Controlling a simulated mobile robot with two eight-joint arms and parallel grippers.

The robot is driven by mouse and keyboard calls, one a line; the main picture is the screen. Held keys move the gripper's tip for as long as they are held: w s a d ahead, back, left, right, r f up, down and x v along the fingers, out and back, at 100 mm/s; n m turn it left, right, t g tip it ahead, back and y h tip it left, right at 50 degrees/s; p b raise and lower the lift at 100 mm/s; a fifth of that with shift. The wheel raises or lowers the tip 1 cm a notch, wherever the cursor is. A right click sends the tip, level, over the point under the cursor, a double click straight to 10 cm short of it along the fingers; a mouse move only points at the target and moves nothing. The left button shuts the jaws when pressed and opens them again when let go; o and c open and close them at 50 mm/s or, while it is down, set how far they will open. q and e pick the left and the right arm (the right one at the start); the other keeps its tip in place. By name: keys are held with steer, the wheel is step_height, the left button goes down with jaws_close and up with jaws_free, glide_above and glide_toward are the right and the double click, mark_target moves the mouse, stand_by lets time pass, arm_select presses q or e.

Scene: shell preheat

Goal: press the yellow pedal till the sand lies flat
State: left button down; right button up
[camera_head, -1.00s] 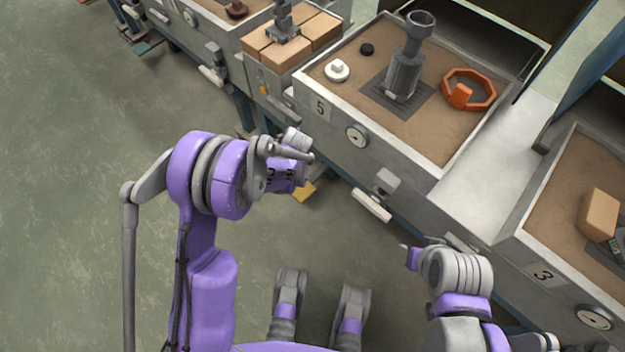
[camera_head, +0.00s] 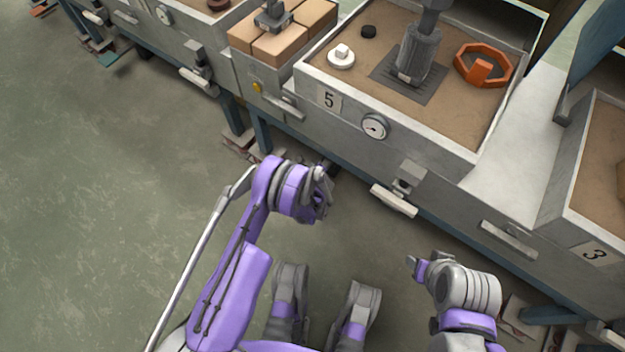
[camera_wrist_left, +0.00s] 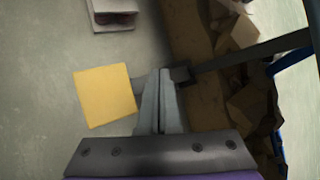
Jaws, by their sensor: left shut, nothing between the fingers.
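The yellow pedal (camera_wrist_left: 105,96) shows in the left wrist view as a flat square plate just left of my left gripper (camera_wrist_left: 160,74). A dark bar runs right from behind the fingertips. The fingers are together with nothing between them; contact with the pedal cannot be told. In the head view my left gripper (camera_head: 327,170) is low beside the table of box 5, and the pedal is hidden behind my arm. Brown sand (camera_head: 458,108) lies in box 5 (camera_head: 440,150) around a grey post. My right gripper (camera_head: 414,264) is low at the right; its fingers are unclear.
On the sand are an orange ring (camera_head: 483,64), a white knob (camera_head: 341,57) and a black disc (camera_head: 368,32). Box 5 has a gauge (camera_head: 375,126) and a handle (camera_head: 394,201) on its front. Box 3 (camera_head: 585,240) is at the right. Open floor lies left.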

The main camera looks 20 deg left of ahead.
arm_select(q)
steer(key=shift+f, duration=0.25)
step_height(320, 180, down, 7)
steer(key=b, duration=0.3)
steer(key=shift+s+r, duration=0.15)
steer(key=shift+r, duration=0.05)
steer(key=shift+s+f, duration=0.1)
steer(key=shift+f, duration=0.95)
steer(key=shift+f, duration=0.15)
stand_by(1.1)
steer(key=shift+f, duration=0.3)
steer(key=shift+r, duration=0.1)
stand_by(0.4)
steer(key=shift+r+p, duration=0.3)
steer(key=shift+r, duration=0.05)
